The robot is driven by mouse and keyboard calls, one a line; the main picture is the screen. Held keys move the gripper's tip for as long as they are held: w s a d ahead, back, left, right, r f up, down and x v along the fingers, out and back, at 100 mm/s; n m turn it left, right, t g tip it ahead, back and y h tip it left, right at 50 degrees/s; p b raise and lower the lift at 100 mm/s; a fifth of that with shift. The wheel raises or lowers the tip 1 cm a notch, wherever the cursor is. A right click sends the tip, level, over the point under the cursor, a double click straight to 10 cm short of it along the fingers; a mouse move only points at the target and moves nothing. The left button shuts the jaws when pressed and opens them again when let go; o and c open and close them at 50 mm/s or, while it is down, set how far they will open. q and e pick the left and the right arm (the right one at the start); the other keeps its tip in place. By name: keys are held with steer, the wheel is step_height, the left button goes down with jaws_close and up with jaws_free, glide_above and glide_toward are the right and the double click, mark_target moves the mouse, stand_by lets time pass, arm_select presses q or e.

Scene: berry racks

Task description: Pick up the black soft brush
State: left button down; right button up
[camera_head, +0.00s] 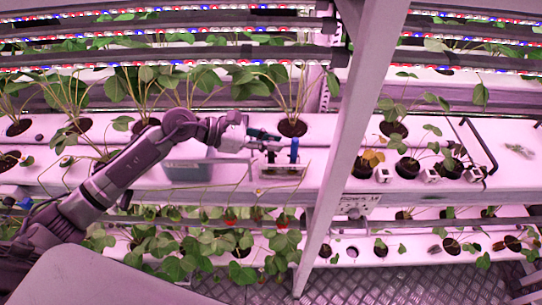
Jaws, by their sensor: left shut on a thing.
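My left gripper (268,141) reaches in from the left at the middle rack shelf. Its fingers are shut on a small dark upright thing, which looks like the black soft brush (271,157). The brush is tiny here and partly hidden by the fingers. Its lower end is over or in a small clear holder (280,173) at the shelf's front edge; I cannot tell whether it touches the bottom. A blue upright tool (294,150) stands in the same holder, just right of the fingers. My right gripper is not in view.
A translucent grey-blue bin (188,168) stands left of the holder, behind my forearm. A slanted rack post (350,125) rises close on the right. Strawberry plants line the shelves, with red berries (282,221) hanging below. Black pots (408,167) stand beyond the post.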

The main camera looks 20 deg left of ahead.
arm_select(q)
steer(key=shift+r, duration=0.45)
step_height(320, 180, up, 6)
steer(key=b, duration=0.3)
steer(key=s+d+p, duration=0.2)
steer(key=s+p, duration=0.2)
steer(key=s, duration=0.4)
steer(key=s+d+p, duration=0.3)
steer(key=s+p, duration=0.2)
steer(key=s, duration=0.4)
steer(key=shift+s, duration=0.2)
stand_by(0.4)
